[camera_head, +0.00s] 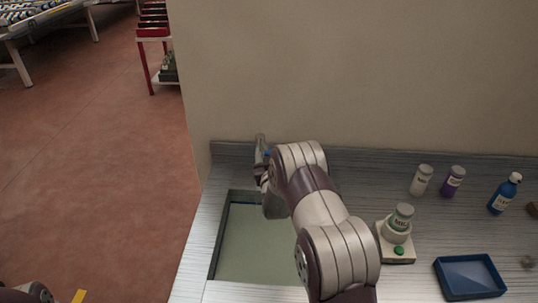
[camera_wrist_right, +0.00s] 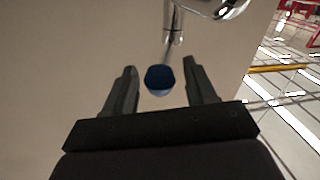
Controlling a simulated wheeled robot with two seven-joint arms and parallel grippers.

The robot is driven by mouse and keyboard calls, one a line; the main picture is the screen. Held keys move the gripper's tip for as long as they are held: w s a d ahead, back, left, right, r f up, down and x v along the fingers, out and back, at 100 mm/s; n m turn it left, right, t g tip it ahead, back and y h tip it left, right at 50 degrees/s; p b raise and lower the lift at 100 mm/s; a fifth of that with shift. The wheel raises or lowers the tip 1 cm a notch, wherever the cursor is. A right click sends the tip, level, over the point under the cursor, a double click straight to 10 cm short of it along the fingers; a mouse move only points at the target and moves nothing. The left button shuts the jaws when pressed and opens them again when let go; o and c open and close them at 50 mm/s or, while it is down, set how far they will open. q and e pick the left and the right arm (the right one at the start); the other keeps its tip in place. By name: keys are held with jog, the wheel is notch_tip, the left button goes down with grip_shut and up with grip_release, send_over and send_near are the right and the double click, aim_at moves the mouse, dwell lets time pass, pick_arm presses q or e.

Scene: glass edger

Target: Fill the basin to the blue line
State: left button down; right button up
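The basin (camera_head: 213,262) is sunk in the left part of the counter, pale green inside. A thin dark blue strip shows along its inner edge; I cannot tell the water level. The metal tap (camera_head: 260,142) stands behind the basin, and its chrome body (camera_wrist_right: 173,38) shows in the right wrist view. A dark blue knob (camera_wrist_right: 159,77) lies between my right gripper's (camera_wrist_right: 159,66) spread fingers, with gaps on both sides. In the head view my right gripper (camera_head: 263,173) is at the tap, partly hidden by its arm. My left gripper is out of view.
Right of my arm stand a small device (camera_head: 397,240) with a green button, a white bottle (camera_head: 421,181), a purple bottle (camera_head: 453,181), a blue bottle (camera_head: 504,195) and a blue tray (camera_head: 468,277). A wall (camera_head: 370,75) rises behind the counter.

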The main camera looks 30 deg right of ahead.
jog(key=shift+s+a+f, duration=0.1)
jog(key=shift+s, duration=0.25)
jog(key=b+v, duration=0.3)
jog(key=v, duration=0.9)
